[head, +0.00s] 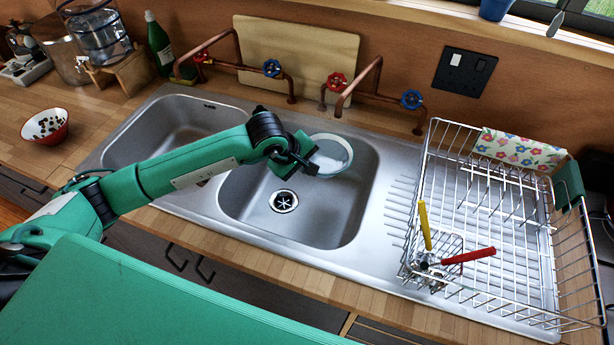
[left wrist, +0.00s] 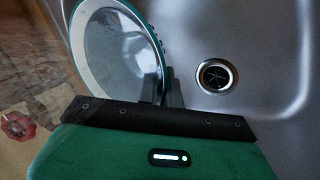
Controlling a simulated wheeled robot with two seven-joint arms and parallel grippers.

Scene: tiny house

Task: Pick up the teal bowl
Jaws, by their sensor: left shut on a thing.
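The teal bowl (head: 333,152) has a pale inside and a teal rim. In the head view it is at the back of the right-hand sink basin, tilted. My left gripper (head: 303,160) is at the bowl's left edge and is shut on its rim. In the left wrist view the bowl (left wrist: 110,48) is at the upper left, its rim between the dark fingers (left wrist: 160,88). The fingertips are partly hidden behind the bowl wall. I cannot tell whether the bowl touches the basin. My right gripper is not in view.
The steel sink (head: 310,232) has a drain (head: 284,201) in its right basin. Copper pipes with red and blue taps (head: 337,81) stand behind it. A wire dish rack (head: 500,225) is at the right. A red bowl (head: 45,125) sits on the left counter.

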